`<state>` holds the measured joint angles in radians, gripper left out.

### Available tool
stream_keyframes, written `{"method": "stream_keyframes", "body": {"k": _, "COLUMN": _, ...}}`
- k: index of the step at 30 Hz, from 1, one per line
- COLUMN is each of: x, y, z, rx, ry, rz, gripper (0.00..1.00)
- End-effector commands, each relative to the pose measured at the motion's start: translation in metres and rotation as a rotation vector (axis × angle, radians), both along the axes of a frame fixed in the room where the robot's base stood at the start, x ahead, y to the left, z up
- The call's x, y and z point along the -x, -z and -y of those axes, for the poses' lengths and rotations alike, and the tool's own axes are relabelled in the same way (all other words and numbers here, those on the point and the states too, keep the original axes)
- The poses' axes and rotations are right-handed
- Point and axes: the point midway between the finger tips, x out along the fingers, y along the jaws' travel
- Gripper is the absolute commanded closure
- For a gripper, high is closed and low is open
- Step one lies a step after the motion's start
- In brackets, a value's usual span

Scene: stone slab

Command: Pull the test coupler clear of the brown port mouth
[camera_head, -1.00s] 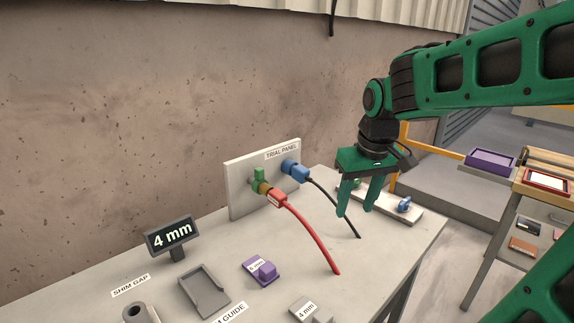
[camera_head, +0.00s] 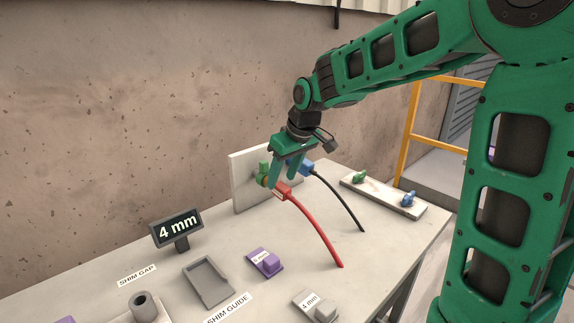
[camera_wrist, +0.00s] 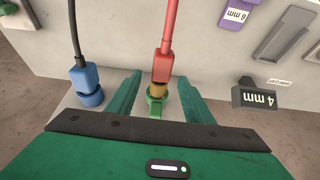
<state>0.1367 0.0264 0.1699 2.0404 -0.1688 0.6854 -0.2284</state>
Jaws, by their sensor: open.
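The test coupler looks to be the red plug (camera_head: 285,192) on a red cable, seated at the brown port mouth (camera_wrist: 158,90) on the white trial panel (camera_head: 238,182). A green fitting (camera_head: 264,168) shows beside the brown mouth. In the wrist view the red plug (camera_wrist: 162,68) points into the brown mouth, with a green ring (camera_wrist: 155,104) behind it. My gripper (camera_head: 282,182) is open at the panel. In the wrist view its fingers stand on either side of the red plug and brown mouth, with gaps showing. The gripper partly covers the panel in the head view.
A blue plug (camera_head: 306,167) with a black cable is close to the right of my gripper. A board (camera_head: 385,196) with green and blue fittings lies at right. A 4 mm sign (camera_head: 177,230), grey tray (camera_head: 208,280) and purple block (camera_head: 265,262) stand in front.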

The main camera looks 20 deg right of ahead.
Motion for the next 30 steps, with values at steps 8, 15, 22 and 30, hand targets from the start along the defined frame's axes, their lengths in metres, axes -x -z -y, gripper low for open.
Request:
{"method": "stream_keyframes", "body": {"k": 8, "x": -0.011, "y": 0.03, "z": -0.005, "rx": 0.0, "ry": 0.0, "rz": -0.002, "gripper": 0.53}}
{"method": "stream_keyframes", "body": {"k": 15, "x": -0.013, "y": 0.037, "z": -0.006, "rx": 0.0, "ry": 0.0, "rz": -0.001, "gripper": 0.53}}
{"method": "stream_keyframes", "body": {"k": 22, "x": -0.013, "y": 0.036, "z": -0.006, "rx": 0.0, "ry": 0.0, "rz": 0.0, "gripper": 0.65}}
{"method": "stream_keyframes", "body": {"k": 30, "x": -0.014, "y": 0.035, "z": -0.005, "rx": 0.0, "ry": 0.001, "rz": 0.001, "gripper": 1.0}}
